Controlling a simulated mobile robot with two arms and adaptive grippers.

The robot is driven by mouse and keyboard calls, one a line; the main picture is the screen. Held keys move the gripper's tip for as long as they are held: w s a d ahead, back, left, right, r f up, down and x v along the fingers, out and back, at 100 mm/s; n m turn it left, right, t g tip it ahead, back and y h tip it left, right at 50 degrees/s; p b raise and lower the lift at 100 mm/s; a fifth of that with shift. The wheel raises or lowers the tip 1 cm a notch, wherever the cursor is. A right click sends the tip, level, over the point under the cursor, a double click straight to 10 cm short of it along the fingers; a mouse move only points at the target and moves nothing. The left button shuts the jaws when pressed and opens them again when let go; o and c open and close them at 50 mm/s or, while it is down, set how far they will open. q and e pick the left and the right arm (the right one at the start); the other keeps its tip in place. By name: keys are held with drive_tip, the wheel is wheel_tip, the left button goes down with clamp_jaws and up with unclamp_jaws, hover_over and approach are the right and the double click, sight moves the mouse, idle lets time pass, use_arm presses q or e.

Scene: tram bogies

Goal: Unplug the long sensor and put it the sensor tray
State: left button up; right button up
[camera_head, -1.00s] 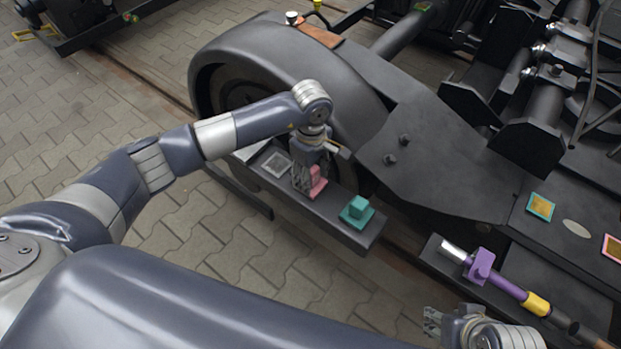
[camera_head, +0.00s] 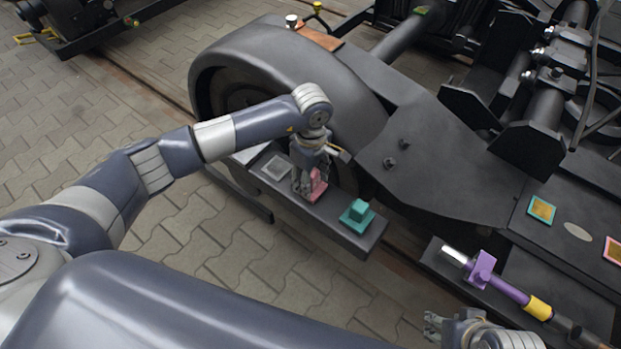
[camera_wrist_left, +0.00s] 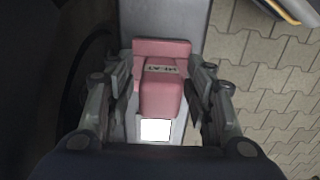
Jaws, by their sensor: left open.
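A pink block (camera_head: 319,184) with a wider flange and a dark printed label stands on the dark narrow shelf (camera_head: 340,234) beside the wheel. A teal block (camera_head: 357,213) on a square base stands on the same shelf, to its right. Which is the long sensor, I cannot tell from shape alone. My left gripper (camera_head: 306,189) is over the pink block. In the left wrist view, its open fingers (camera_wrist_left: 156,92) stand on both sides of the pink block (camera_wrist_left: 160,90); contact is unclear. My right gripper (camera_head: 432,326) is at the lower right edge, its opening unclear.
A purple tool (camera_head: 482,269) with a yellow band lies on a dark ledge at right. Teal-edged (camera_head: 541,209) and pink-edged (camera_head: 613,249) square plates lie on the bogie's right deck. The wheel guard (camera_head: 290,65) rises close behind my left gripper. Open paving lies in front.

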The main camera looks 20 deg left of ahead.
drive_tip(key=shift+f, duration=0.15)
idle(0.4)
use_arm(q)
clamp_jaws()
drive_tip(key=shift+r+p, duration=0.95)
drive_tip(key=shift+r, duration=0.9)
drive_tip(key=shift+r+p, duration=0.25)
drive_tip(key=shift+p, duration=0.05)
drive_tip(key=shift+r+p, duration=0.4)
drive_tip(key=shift+r, duration=0.5)
use_arm(e)
drive_tip(key=shift+x, duration=2.65)
